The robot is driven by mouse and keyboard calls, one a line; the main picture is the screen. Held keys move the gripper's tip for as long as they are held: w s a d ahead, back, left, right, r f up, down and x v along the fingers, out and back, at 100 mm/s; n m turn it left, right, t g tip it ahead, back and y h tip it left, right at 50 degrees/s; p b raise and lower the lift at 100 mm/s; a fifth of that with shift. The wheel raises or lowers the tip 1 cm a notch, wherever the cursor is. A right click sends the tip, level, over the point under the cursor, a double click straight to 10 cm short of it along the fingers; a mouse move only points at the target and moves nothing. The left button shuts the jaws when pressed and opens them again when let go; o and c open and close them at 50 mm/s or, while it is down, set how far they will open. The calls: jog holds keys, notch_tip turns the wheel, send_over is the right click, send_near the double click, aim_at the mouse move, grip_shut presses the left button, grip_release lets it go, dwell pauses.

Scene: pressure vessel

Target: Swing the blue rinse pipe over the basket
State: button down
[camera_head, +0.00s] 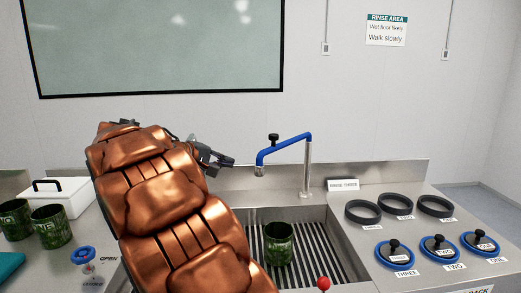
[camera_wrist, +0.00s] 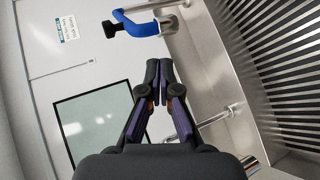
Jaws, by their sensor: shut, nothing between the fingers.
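The blue rinse pipe (camera_head: 287,144) is an arm on a steel post behind the sink. Its nozzle end, with a black knob on top, points left. It also shows at the top of the wrist view (camera_wrist: 142,27). A green mottled open container (camera_head: 278,243), the only basket-like thing in the sink, stands upright on the slatted floor, lower in the picture than the nozzle and slightly right of it. My gripper (camera_head: 229,162) is left of the nozzle, apart from the pipe. In the wrist view my gripper (camera_wrist: 159,68) is shut and empty, below the pipe.
The sink's slatted floor (camera_head: 330,250) has bare room around the container. Black rings (camera_head: 362,211) and blue-rimmed knobbed lids (camera_head: 395,253) lie on the right counter. Two green containers (camera_head: 50,226) and a white box (camera_head: 62,194) stand left. A red knob (camera_head: 323,283) is in front.

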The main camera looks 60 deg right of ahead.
jog(key=w+d+r+m+g+h+b, duration=0.1)
jog(key=w+d+r+h+b, duration=0.3)
jog(key=w+d, duration=0.25)
jog(key=s+d+p, duration=0.3)
jog(key=s+d, duration=0.3)
jog(key=d, duration=0.4)
jog(key=shift+s+d+f, duration=0.35)
jog(key=shift+s, duration=0.05)
jog(key=shift+f+b, duration=0.15)
jog(key=shift+b, duration=0.25)
